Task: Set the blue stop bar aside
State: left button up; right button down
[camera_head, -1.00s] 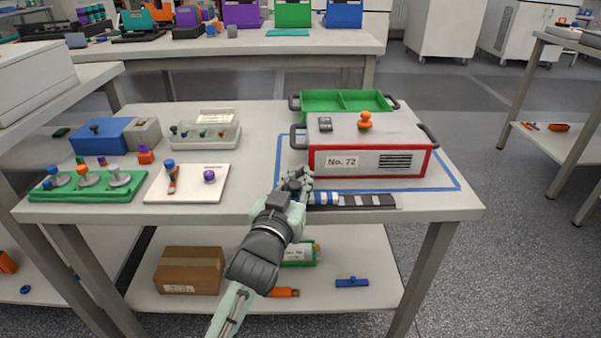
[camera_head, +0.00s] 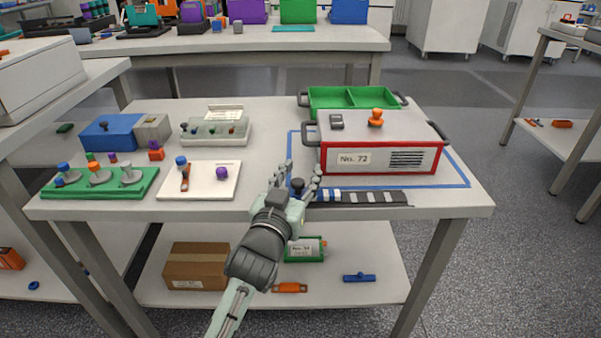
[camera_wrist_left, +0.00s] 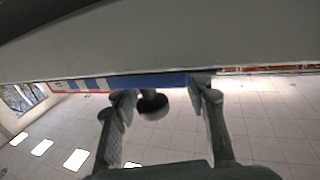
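A bar with blue and white bands (camera_head: 329,196) lies along the front edge of the table, in front of the red and grey box No. 72 (camera_head: 382,145). A dark striped strip (camera_head: 375,197) continues to its right. A dark round knob (camera_head: 297,185) stands at the bar's left end. My left gripper (camera_head: 290,172) is open, with one finger on each side of the knob. In the left wrist view the blue bar (camera_wrist_left: 175,80) and black knob (camera_wrist_left: 152,105) show between the spread fingers; contact is unclear. My right gripper is out of view.
A blue outline (camera_head: 455,187) surrounds the box, with a green divided tray (camera_head: 350,96) behind it. A white plate (camera_head: 200,181) and a green rack (camera_head: 100,184) stand left. A blue knobbed piece (camera_head: 359,278) lies on the lower shelf. Back-middle tabletop is clear.

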pick_arm(q)
jog(key=v, duration=1.2)
jog(key=shift+s, duration=0.1)
